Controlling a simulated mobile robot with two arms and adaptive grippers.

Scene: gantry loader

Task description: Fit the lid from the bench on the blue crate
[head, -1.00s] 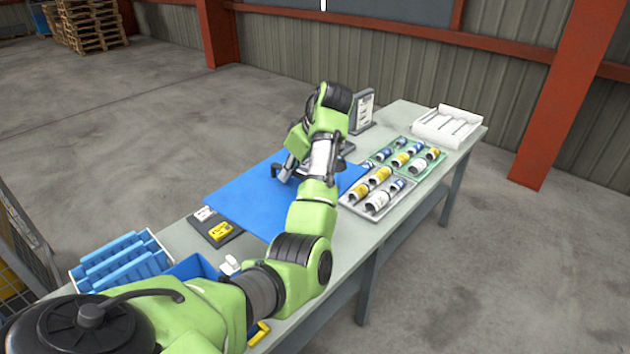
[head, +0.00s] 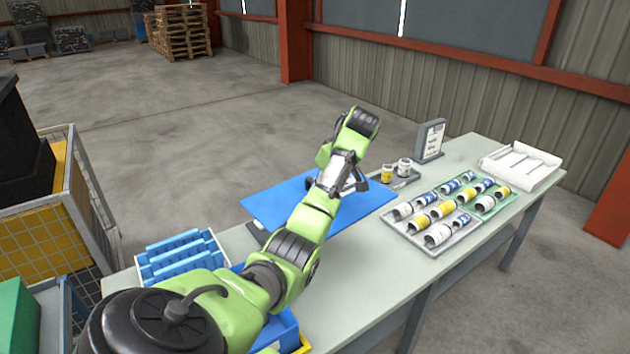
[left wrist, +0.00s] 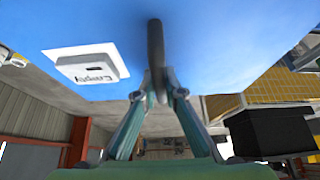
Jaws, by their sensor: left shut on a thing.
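The lid is a flat blue panel (head: 285,203) held above the bench, reaching past its far edge. My left gripper (head: 350,184) is over it, and my arm covers part of it. In the left wrist view my left gripper (left wrist: 158,85) is shut on the lid's dark handle, and the lid's blue face (left wrist: 225,45) fills the upper part. A white label plate (left wrist: 87,67) is on that face. A blue bin (head: 282,332) is partly hidden under my arm; I cannot tell whether it is the blue crate. My right gripper is not in view.
The bench (head: 375,275) carries a blue slotted rack (head: 180,258), a grey tray of cans (head: 440,248), a green tray (head: 498,207), a white tray (head: 520,165) and a sign (head: 430,140). A mesh cage (head: 95,190) stands left.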

